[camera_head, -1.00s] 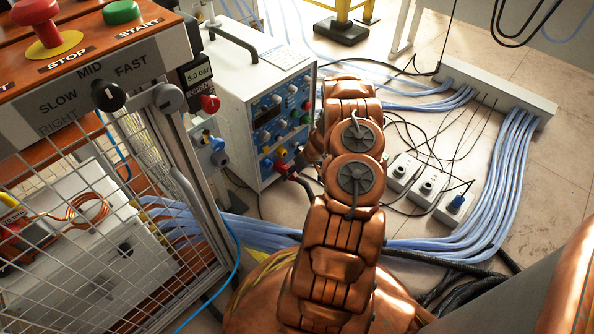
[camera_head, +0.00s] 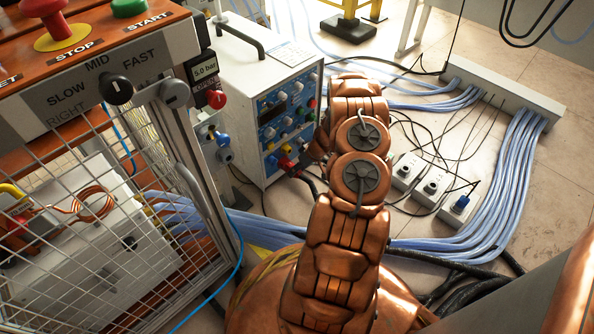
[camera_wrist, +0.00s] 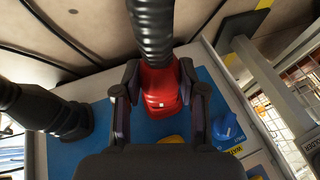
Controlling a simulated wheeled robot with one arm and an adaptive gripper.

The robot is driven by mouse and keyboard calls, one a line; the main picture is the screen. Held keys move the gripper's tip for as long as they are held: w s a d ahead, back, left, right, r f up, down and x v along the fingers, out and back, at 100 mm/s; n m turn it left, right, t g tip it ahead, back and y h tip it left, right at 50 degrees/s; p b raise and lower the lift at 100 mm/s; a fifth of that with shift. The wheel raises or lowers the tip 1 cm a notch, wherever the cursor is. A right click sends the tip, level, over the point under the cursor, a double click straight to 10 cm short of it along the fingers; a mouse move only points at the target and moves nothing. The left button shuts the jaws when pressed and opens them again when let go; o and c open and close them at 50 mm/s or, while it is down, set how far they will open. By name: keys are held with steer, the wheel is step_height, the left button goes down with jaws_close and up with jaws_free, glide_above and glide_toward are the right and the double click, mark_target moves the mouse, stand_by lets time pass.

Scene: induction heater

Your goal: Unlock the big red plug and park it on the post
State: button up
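The big red plug (camera_wrist: 160,90) sits at the blue panel in the wrist view, with a thick black ribbed cable (camera_wrist: 152,30) running up from it. My gripper (camera_wrist: 160,80) has one finger on each side of the plug. The fingertips are very close to its sides, and I cannot tell whether they touch it. In the head view a red plug (camera_head: 284,163) shows low on the front of the white power unit (camera_head: 243,85). My arm hides my gripper there. I cannot make out the post.
A black cable fitting (camera_wrist: 62,118) stands left of my gripper, and a blue knob (camera_wrist: 227,128) is to the right. In the head view, a wire-mesh cage (camera_head: 110,220) stands left. Blue hoses (camera_head: 500,190) and white sockets (camera_head: 432,185) lie right of my arm.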

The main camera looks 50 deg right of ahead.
jaws_close()
steer(key=shift+w+a+r+h+p, duration=0.1)
steer(key=shift+h+p, duration=0.3)
steer(key=shift+p, duration=0.15)
steer(key=shift+h, duration=0.3)
steer(key=shift+b, duration=0.45)
steer(key=shift+h+b, duration=0.4)
steer(key=shift+n+b, duration=0.3)
steer(key=shift+b, duration=0.6)
steer(key=shift+h+b, duration=0.4)
steer(key=shift+b, duration=0.45)
